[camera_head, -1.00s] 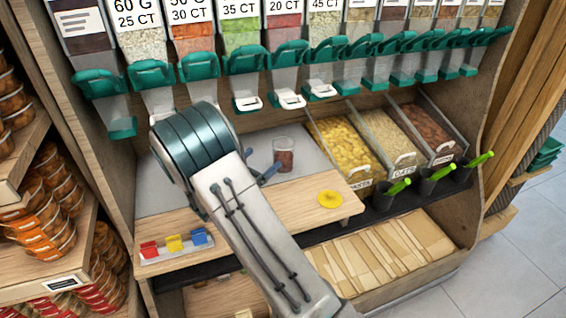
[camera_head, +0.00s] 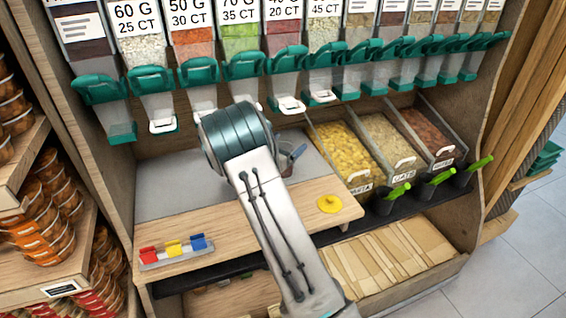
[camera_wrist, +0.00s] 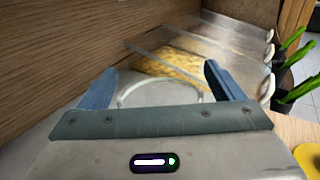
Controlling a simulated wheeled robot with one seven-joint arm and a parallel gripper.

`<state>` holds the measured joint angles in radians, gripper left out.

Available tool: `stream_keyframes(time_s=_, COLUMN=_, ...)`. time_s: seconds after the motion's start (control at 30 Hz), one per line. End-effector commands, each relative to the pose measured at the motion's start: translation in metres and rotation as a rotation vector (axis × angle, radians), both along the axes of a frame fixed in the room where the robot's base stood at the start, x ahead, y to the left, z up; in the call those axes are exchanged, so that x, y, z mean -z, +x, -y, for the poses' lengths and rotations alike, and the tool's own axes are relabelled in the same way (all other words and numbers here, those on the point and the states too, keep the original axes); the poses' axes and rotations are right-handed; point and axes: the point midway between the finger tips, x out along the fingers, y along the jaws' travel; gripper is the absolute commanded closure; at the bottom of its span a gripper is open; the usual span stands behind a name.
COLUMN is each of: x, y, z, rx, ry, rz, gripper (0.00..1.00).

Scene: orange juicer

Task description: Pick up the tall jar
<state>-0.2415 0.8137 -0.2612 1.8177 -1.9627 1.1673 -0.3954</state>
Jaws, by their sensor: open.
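The tall jar (camera_head: 286,147) is a clear glass vessel on the grey back part of the counter. In the head view it is largely hidden behind my arm. In the wrist view its round clear rim (camera_wrist: 158,85) shows between the two blue fingers of my gripper (camera_wrist: 160,72). My gripper is open, with one finger on each side of the jar. In the head view one blue finger (camera_head: 298,152) shows at the jar's right side. I cannot tell whether either finger touches the glass.
Open bins of pasta (camera_head: 342,155) and oats (camera_head: 390,142) stand close to the right. Green-handled dispensers (camera_head: 244,65) hang above. A yellow lid (camera_head: 329,204) lies on the wooden counter (camera_head: 222,222), with coloured clips (camera_head: 174,249) at its left front. A wooden panel (camera_wrist: 90,50) lies left in the wrist view.

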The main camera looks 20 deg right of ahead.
Motion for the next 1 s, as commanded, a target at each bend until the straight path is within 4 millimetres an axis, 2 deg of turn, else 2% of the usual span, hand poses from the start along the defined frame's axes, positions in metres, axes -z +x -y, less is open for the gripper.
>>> stream_keyframes(time_s=0.2, x=0.0, y=0.001, z=0.0, rx=-0.001, ry=0.0, rz=0.0, gripper=0.12)
stream_keyframes(time_s=0.4, x=0.0, y=0.0, z=0.0, rx=-0.001, ry=0.0, rz=0.0, gripper=0.68)
stream_keyframes(time_s=0.5, x=-0.001, y=0.001, z=0.0, rx=0.0, ry=-0.001, rz=0.002, gripper=0.91)
stream_keyframes(time_s=0.77, x=-0.002, y=0.001, z=0.0, rx=0.0, ry=-0.001, rz=0.003, gripper=0.91)
stream_keyframes(time_s=1.0, x=-0.02, y=0.001, z=0.0, rx=-0.001, ry=-0.001, rz=0.004, gripper=0.91)
